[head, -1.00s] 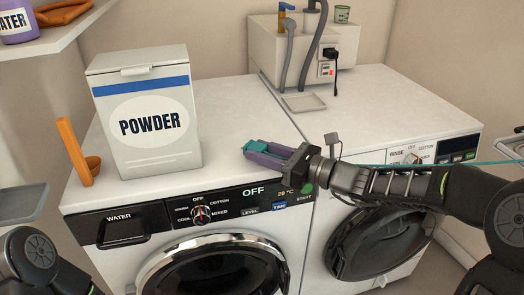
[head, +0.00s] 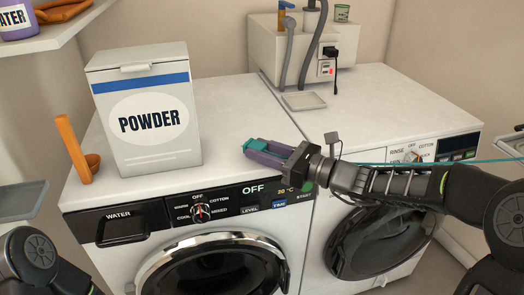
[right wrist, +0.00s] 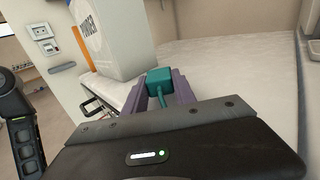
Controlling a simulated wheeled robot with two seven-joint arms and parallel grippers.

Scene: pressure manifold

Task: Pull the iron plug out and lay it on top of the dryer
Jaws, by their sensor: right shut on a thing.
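My right gripper (head: 252,149) has purple fingers and is shut on a teal plug (right wrist: 159,80), which shows between the fingertips in the right wrist view. A teal cord leads back from the plug towards the gripper body, and a thin teal cord (head: 480,161) shows at the right in the head view. The gripper is over the front part of the left machine's white top (head: 235,115); whether the plug touches that top I cannot tell. The left machine has a WATER drawer, the right one (head: 400,110) a RINSE dial. My left gripper is out of view.
A POWDER box (head: 145,150) and an orange scoop (head: 75,152) stand on the left machine's top. At the back, a beige box holds an outlet with a black plug (head: 329,53), hoses and a bottle. A small grey tray (head: 304,102) lies in front of it.

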